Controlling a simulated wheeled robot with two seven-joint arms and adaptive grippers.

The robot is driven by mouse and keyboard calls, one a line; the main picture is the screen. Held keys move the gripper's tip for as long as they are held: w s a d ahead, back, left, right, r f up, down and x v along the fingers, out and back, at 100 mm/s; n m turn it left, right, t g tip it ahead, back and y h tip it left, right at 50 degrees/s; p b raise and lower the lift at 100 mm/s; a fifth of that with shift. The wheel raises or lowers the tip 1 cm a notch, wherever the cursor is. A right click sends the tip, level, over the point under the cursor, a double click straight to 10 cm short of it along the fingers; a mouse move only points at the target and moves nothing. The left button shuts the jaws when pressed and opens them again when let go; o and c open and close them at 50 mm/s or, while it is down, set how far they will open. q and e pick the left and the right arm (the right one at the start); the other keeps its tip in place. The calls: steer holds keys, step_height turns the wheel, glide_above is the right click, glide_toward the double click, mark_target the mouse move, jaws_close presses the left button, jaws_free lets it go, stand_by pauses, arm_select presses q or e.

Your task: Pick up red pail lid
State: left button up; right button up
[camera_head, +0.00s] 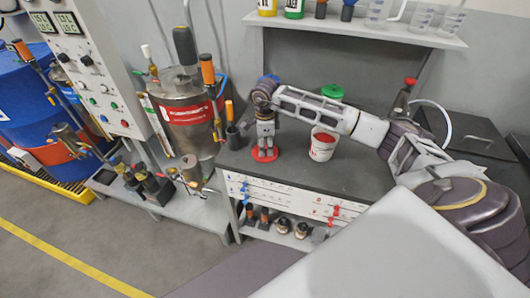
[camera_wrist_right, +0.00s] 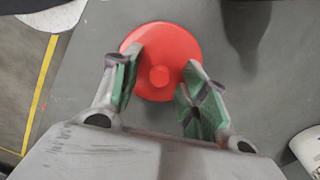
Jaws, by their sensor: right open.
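The red pail lid (camera_head: 265,155) lies on the dark bench top, near its left end. In the right wrist view the lid (camera_wrist_right: 172,38) is a red disc with a small round knob (camera_wrist_right: 159,76) in its middle. My right gripper (camera_head: 265,143) points down over the lid. It is open, and its two green-padded fingers (camera_wrist_right: 163,62) stand on either side of the knob, with nothing held between them. From these views I cannot tell how far the fingertips are above the lid. My left gripper is not in view.
A white pail (camera_head: 321,151) with red on top stands on the bench (camera_head: 350,173) right of the lid. A green object (camera_head: 332,91) is behind my right arm. A steel tank (camera_head: 190,115) stands left of the bench. A shelf (camera_head: 350,31) with bottles hangs above.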

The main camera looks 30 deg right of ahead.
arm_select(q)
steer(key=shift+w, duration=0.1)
arm_select(e)
steer(key=c, duration=1)
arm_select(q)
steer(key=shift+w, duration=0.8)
arm_select(e)
steer(key=shift+o, duration=0.2)
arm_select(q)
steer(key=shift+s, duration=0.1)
arm_select(e)
jaws_close()
steer(key=shift+r, duration=0.7)
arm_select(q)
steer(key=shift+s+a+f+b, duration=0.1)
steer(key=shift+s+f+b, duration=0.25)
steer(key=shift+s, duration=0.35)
arm_select(e)
step_height(320, 180, up, 9)
steer(key=shift+f, duration=0.2)
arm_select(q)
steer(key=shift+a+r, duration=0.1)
